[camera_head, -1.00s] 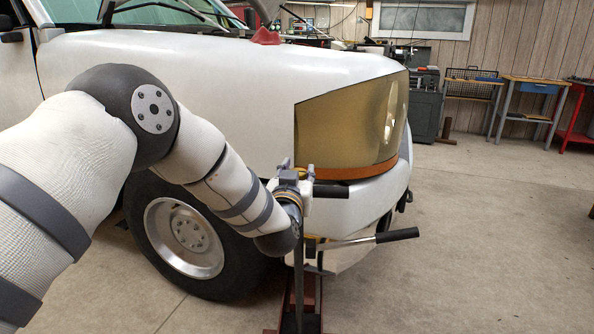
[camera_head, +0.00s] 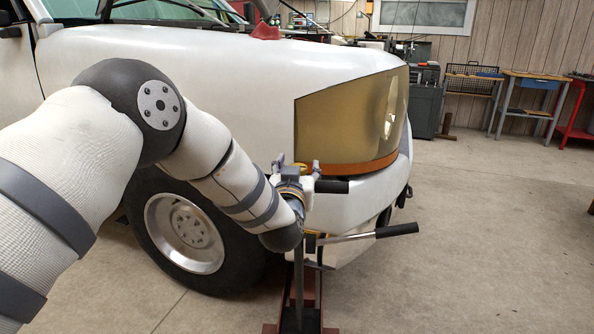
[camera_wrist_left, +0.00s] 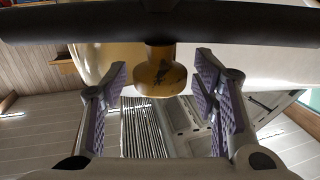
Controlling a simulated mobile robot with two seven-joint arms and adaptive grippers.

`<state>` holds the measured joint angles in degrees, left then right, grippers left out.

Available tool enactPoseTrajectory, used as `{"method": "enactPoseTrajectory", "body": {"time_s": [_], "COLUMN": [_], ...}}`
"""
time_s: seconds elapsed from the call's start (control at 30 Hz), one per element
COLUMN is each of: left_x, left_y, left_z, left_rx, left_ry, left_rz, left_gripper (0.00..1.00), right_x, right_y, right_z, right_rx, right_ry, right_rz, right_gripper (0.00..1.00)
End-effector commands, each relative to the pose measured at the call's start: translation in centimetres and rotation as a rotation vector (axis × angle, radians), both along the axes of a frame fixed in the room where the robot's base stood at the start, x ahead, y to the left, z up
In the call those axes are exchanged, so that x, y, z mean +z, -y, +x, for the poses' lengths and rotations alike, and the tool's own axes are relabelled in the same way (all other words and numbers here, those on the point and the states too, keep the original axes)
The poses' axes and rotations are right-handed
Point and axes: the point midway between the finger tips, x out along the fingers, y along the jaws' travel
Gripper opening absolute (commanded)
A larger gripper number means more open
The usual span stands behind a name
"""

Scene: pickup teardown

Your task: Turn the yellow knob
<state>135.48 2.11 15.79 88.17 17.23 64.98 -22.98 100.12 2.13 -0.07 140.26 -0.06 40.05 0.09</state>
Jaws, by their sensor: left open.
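The yellow knob (camera_wrist_left: 160,72) hangs below a dark horizontal bar (camera_wrist_left: 225,24) in the left wrist view. It has a worn dark mark on its side. My left gripper (camera_wrist_left: 160,76) is open, with one purple-padded finger on each side of the knob and a visible gap to both. In the head view my left gripper (camera_head: 297,166) is at the top of the upright stand, in front of the van's corner. Only a little yellow shows between its fingers there. My right gripper is not in view.
The white van (camera_head: 215,80) with its amber headlight (camera_head: 345,125) stands close behind the gripper. A black handle grip (camera_head: 331,187) and a lever with a black grip (camera_head: 397,230) stick out to the right. A red base (camera_head: 313,290) lies below. The floor at right is clear.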

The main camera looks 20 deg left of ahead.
Motion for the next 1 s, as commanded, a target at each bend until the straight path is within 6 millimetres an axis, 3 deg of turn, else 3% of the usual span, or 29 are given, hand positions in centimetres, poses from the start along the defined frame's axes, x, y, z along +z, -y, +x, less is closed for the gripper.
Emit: {"method": "enactPoseTrajectory", "body": {"time_s": [0.13, 0.4, 0.5, 1.0], "left_x": [0.0, 0.0, 0.0, 0.0], "left_y": [0.5, 1.8, 2.1, 2.2], "left_z": [-2.4, -9.4, -10.8, -11.7], "left_rx": [-0.003, -0.003, -0.002, -0.001], "left_ry": [-0.002, -0.002, -0.002, -0.001], "left_rz": [0.002, 0.002, 0.000, 0.000], "left_gripper": [0.54, 0.54, 0.54, 0.54], "right_x": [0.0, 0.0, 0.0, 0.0], "right_y": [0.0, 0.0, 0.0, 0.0], "right_z": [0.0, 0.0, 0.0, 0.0], "right_rx": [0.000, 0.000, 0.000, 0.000], "right_ry": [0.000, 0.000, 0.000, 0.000], "right_rz": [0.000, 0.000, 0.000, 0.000], "right_gripper": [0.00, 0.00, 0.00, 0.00]}}
